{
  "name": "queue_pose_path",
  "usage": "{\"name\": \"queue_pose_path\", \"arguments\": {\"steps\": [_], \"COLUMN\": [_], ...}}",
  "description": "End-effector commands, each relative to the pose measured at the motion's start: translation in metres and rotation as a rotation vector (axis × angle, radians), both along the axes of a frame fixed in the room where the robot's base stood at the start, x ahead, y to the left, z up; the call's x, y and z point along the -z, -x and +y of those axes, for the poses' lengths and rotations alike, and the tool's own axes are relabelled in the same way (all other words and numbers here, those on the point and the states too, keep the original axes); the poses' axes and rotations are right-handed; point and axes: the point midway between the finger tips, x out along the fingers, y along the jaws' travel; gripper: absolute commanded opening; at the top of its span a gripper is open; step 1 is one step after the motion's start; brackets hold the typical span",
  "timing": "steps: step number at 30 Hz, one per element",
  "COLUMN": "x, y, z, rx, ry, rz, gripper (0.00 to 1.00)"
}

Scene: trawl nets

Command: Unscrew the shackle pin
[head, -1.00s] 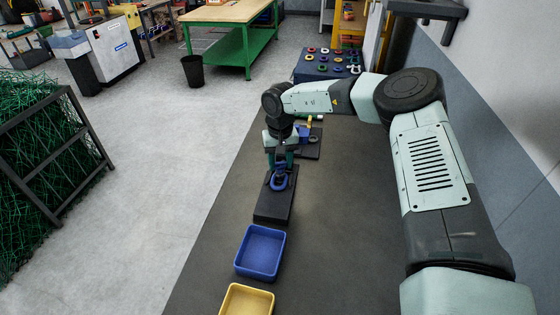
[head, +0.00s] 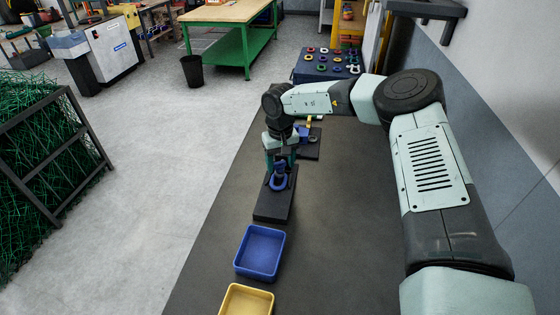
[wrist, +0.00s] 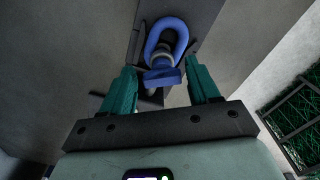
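A blue shackle (head: 278,184) stands in a dark holder block (head: 272,210) on the bench. In the wrist view the shackle's rounded bow (wrist: 180,35) points up the picture, with a grey collar and a flat blue pin head (wrist: 162,76) below it. My gripper (head: 281,165) is just above and behind the shackle in the head view. In the wrist view its two green fingers (wrist: 162,75) stand on either side of the pin head, with narrow gaps showing. The gripper is open; the pin's thread is hidden.
An empty blue tray (head: 260,250) and a yellow tray (head: 246,300) lie in front of the block. A second dark plate (head: 309,150) with a blue part and a yellow part is behind my gripper. The bench (head: 335,235) to the right is clear.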

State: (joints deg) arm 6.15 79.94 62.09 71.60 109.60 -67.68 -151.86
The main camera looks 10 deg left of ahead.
Motion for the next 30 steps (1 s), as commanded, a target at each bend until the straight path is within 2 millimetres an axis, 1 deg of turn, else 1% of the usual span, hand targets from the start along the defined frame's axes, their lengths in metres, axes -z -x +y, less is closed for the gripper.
{"name": "queue_pose_path", "arguments": {"steps": [9, 13, 17, 21, 24, 27, 30], "x": [-0.002, -0.011, -0.033, -0.062, -0.081, -0.096, -0.105], "y": [0.000, 0.000, -0.001, -0.001, -0.001, -0.001, 0.000], "z": [0.001, 0.001, 0.001, 0.001, 0.001, 0.001, 0.001], "rx": [0.000, 0.001, 0.001, 0.001, 0.002, 0.001, 0.001], "ry": [-0.003, -0.003, -0.003, -0.003, -0.003, -0.002, -0.002], "rz": [-0.001, -0.002, -0.004, -0.004, -0.003, -0.003, -0.002], "gripper": [0.70, 0.70, 0.70, 0.70, 0.70, 0.70, 0.70]}}
